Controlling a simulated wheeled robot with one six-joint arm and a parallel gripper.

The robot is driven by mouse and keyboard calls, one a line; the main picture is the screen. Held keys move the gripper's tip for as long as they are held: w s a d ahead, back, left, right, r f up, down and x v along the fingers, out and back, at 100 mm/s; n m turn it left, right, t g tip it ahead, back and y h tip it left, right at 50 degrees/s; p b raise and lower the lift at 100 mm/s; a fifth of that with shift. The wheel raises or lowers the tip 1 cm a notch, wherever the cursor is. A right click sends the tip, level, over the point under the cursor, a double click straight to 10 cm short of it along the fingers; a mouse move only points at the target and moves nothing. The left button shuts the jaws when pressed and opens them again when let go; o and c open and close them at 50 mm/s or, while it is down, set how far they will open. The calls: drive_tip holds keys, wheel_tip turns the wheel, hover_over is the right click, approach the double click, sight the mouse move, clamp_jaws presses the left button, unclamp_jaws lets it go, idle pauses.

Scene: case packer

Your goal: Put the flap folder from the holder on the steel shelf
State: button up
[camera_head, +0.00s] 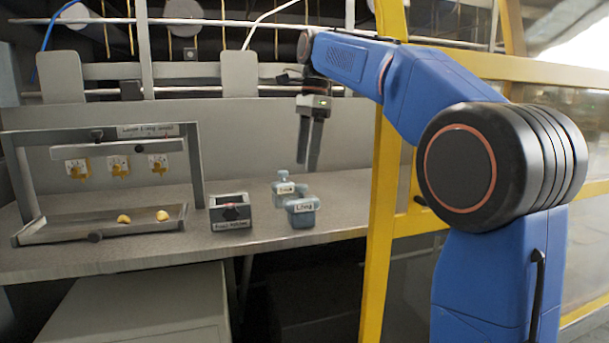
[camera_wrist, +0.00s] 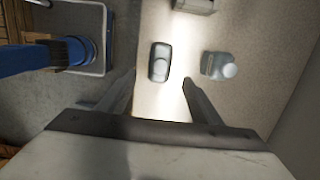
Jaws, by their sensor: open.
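My gripper (camera_head: 307,165) points down above the right part of the grey bench, open and empty. A small dark open-topped box (camera_head: 231,223) with a white label and a red mark stands left of the bottles. It may be the holder; the label is too small to read surely. I cannot tell a flap folder apart in it. The grey steel surface (camera_head: 170,250) runs under all of these.
A grey frame (camera_head: 194,165) with several yellow fittings stands left, over a tray (camera_head: 60,233) with yellow pieces. A yellow post (camera_head: 379,220) rises right. Bench front-centre is clear.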

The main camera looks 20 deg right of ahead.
drive_tip(key=shift+d+r, duration=0.15)
drive_tip(key=shift+r, duration=0.9)
drive_tip(key=s+d+f+n+t, duration=0.2)
drive_tip(key=s+f+n, duration=0.7)
drive_tip(key=s+f, duration=0.7)
drive_tip(key=s+d+f+n+t+h, duration=0.1)
drive_tip(key=s+d+f+n+t, duration=0.1)
drive_tip(key=s+f+n, duration=0.7)
drive_tip(key=s+d+f, duration=0.1)
drive_tip(key=s+f, duration=0.7)
drive_tip(key=f, duration=0.1)
drive_tip(key=shift+d+f+t, duration=0.2)
drive_tip(key=shift+f+t, duration=0.1)
drive_tip(key=shift+t, duration=0.1)
